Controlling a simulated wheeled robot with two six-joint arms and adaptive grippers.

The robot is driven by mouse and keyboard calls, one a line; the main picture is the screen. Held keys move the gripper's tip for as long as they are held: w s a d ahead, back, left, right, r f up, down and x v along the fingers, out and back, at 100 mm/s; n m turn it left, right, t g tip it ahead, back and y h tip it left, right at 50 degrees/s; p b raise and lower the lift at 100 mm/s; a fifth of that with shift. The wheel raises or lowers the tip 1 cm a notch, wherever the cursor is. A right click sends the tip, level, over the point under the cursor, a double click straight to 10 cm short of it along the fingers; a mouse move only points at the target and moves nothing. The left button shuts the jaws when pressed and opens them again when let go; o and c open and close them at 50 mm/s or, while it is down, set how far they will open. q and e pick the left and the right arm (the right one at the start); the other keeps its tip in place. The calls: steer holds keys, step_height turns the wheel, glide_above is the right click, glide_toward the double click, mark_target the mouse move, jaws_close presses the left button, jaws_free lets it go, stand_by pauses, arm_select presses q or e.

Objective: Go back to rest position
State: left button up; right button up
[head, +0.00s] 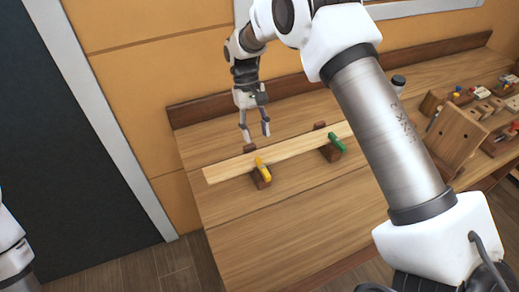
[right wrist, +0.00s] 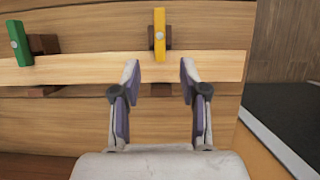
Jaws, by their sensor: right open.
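My right gripper (head: 256,137) is open and empty above the workbench, behind the pale plank (head: 295,148) in the head view. The plank lies across dark wooden blocks on the bench. A yellow clamp (head: 262,168) sits on it near its left end, and a green clamp (head: 337,143) sits farther right. In the right wrist view my open gripper (right wrist: 159,70) has its fingers apart, with the yellow clamp (right wrist: 159,33) beyond the gap and the green clamp (right wrist: 20,44) at the left. My left gripper is out of view.
The wooden workbench (head: 235,225) is clear in front of the plank. A tilted wooden block (head: 457,137) and racks of small tools stand at the right. A dark-capped container (head: 398,82) is behind my right arm. A backboard (head: 190,112) runs along the wall.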

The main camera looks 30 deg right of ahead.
steer(key=shift+w+r, duration=0.3)
steer(key=shift+r, duration=0.35)
